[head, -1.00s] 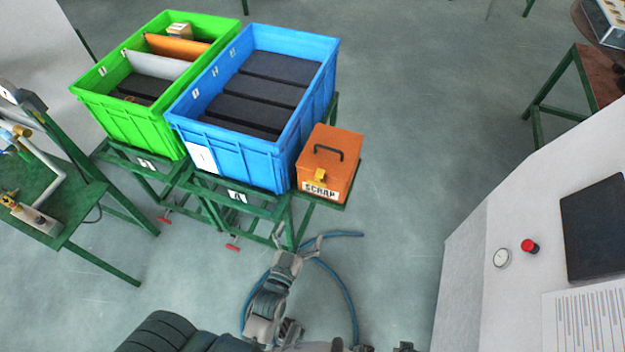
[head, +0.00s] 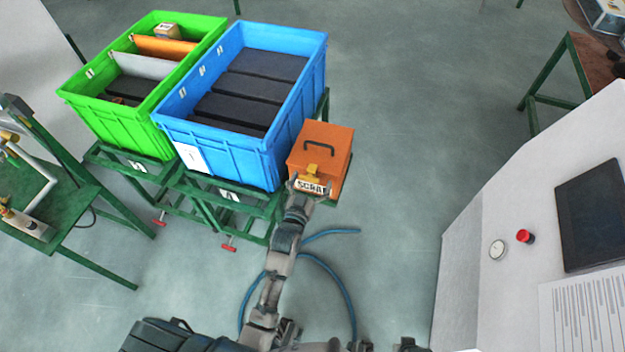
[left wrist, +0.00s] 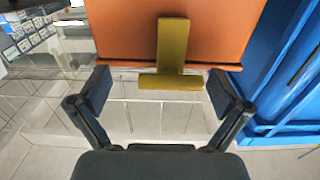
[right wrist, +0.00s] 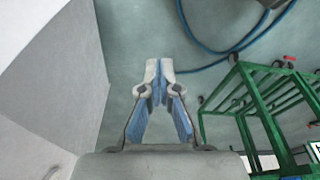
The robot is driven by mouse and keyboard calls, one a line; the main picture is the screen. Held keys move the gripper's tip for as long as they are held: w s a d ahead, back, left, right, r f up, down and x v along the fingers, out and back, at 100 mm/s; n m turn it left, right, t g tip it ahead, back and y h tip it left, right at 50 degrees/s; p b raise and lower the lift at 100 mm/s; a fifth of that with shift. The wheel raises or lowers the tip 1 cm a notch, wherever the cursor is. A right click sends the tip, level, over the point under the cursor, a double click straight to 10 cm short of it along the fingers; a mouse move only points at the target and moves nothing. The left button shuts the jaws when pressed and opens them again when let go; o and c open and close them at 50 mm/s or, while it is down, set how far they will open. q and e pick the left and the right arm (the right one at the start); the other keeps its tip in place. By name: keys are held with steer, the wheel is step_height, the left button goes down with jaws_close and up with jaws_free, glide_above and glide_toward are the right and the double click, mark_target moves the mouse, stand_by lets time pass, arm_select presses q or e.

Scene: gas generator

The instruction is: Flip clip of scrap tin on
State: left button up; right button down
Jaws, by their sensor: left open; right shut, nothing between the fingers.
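The scrap tin (head: 335,150) is an orange box with a dark handle on its lid and a SCRAP label on its front. It stands at the right end of the green stand. Its yellow clip (head: 313,170) is at the front; in the left wrist view the clip (left wrist: 170,55) is T-shaped, its crossbar toward me. My left gripper (head: 311,186) is open at the tin's front. In the left wrist view its fingers (left wrist: 160,88) lie either side of the crossbar, with gaps. My right gripper (right wrist: 160,68) is shut and empty above the floor, away from the tin.
A blue crate (head: 285,112) stands directly left of the tin, and a green crate (head: 90,125) is beyond it. A blue hose (head: 345,290) lies on the floor. A white console (head: 465,240) is at the right. Floor right of the tin is clear.

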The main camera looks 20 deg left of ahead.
arm_select(q)
steer(key=shift+a+f, duration=0.2)
steer(key=shift+a, duration=1)
steer(key=shift+c, duration=1)
steer(key=shift+a, duration=0.25)
steer(key=c, duration=0.8)
steer(key=shift+d, duration=0.3)
steer(key=shift+c, duration=0.5)
steer(key=shift+d+r, duration=0.1)
steer(key=shift+d, duration=0.45)
steer(key=p, duration=0.2)
steer(key=a+g+p, duration=0.1)
steer(key=p, duration=0.1)
steer(key=shift+w+r, duration=0.2)
steer(key=shift+r, duration=0.2)
steer(key=p, duration=0.2)
steer(key=g+p, duration=0.1)
steer(key=p, duration=0.1)
steer(key=shift+w+d, duration=0.2)
steer(key=shift+d, duration=0.1)
arm_select(e)
steer(key=s+f, duration=0.3)
steer(key=f, duration=0.6)
steer(key=s+f, duration=0.4)
steer(key=f, duration=0.5)
steer(key=shift+s+a+f+g, duration=0.15)
steer(key=shift+s+a+g, duration=0.15)
steer(key=shift+g, duration=0.1)
